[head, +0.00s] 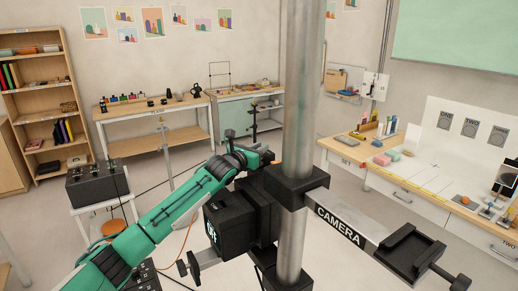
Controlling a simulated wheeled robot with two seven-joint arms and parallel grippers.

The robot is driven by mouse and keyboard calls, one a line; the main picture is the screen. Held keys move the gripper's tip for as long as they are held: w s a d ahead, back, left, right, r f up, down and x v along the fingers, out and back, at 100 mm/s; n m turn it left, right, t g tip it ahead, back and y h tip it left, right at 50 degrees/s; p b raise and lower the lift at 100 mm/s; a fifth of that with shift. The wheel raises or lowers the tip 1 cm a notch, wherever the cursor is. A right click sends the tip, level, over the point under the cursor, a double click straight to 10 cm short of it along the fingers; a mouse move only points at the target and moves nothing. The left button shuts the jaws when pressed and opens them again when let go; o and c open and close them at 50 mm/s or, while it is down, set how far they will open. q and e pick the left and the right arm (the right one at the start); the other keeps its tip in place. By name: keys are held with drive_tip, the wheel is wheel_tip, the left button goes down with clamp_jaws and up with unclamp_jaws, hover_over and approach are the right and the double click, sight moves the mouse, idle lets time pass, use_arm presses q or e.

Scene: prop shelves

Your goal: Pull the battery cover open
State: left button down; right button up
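A black box (226,222) with a white marking on its left side is mounted on the left of a grey metal pole (295,120). It looks like the battery housing, but I cannot make out a separate cover or its edge. My green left arm comes in from the lower left. Its dark end and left gripper (247,157) are above and behind the box, close to the pole. The fingertips are too small and overlapped to tell whether they are open or touch anything. My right gripper is not in view.
A grey arm labelled CAMERA (340,227) sticks out right from the pole, ending in a black tray (410,252). A black knob (193,266) sticks out below the box. A black control case (97,186) stands at left. Shelves and workbenches line the walls, with open floor between.

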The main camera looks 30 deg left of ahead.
use_arm(q)
drive_tip(key=s+a, duration=0.4)
drive_tip(key=s, duration=0.3)
idle(0.3)
drive_tip(key=shift+a, duration=0.1)
drive_tip(key=c, duration=1.4)
unclamp_jaws()
drive_tip(key=shift+s, duration=0.1)
drive_tip(key=s+b, duration=0.3)
drive_tip(key=s, duration=0.1)
drive_tip(key=s+a+b, duration=0.1)
drive_tip(key=s+b, duration=0.2)
drive_tip(key=s, duration=0.2)
drive_tip(key=s+a+b, duration=0.1)
drive_tip(key=s+b, duration=0.2)
drive_tip(key=s, duration=0.1)
drive_tip(key=shift+s, duration=0.25)
